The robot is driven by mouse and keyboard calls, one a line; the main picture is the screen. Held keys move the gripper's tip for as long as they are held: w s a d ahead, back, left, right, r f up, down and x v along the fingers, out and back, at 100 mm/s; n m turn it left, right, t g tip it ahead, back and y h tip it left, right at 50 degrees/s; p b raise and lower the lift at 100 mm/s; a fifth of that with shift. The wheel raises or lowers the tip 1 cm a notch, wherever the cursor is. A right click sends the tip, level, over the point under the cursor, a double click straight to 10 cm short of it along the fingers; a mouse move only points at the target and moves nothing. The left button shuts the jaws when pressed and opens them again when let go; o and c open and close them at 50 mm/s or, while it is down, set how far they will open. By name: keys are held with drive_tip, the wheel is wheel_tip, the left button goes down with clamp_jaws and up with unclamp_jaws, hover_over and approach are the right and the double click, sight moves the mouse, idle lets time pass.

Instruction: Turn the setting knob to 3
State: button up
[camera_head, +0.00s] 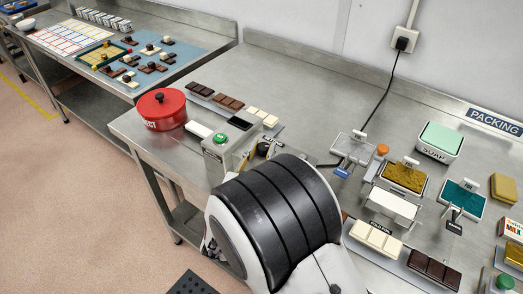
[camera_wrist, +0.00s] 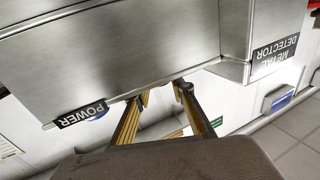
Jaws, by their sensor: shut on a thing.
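My gripper (camera_wrist: 164,92) shows in the wrist view as two brass-coloured fingers reaching to the lower edge of a steel machine housing (camera_wrist: 150,45). The fingertips are partly hidden by that edge, and the setting knob between them cannot be made out. The fingers stand a little apart, shut on it. In the head view my arm hides the gripper. A grey machine box (camera_head: 215,158) with a green button (camera_head: 221,138) stands just beyond my arm. The knob's number and pointer cannot be read in either view.
A red pot (camera_head: 160,110) stands left of the machine. Chocolate bars (camera_head: 228,102) lie behind it. Moulds, including a gold-filled one (camera_head: 404,177), and a soap tub (camera_head: 439,142) stand to the right. The back middle of the steel bench (camera_head: 310,85) is mostly clear, crossed by a black cable (camera_head: 383,93).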

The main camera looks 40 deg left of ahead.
drive_tip(key=shift+d+n+g+y, duration=0.1)
drive_tip(key=shift+n+g+y, duration=0.2)
drive_tip(key=shift+n+y, duration=0.4)
drive_tip(key=o, duration=1.1)
drive_tip(key=shift+v, duration=6)
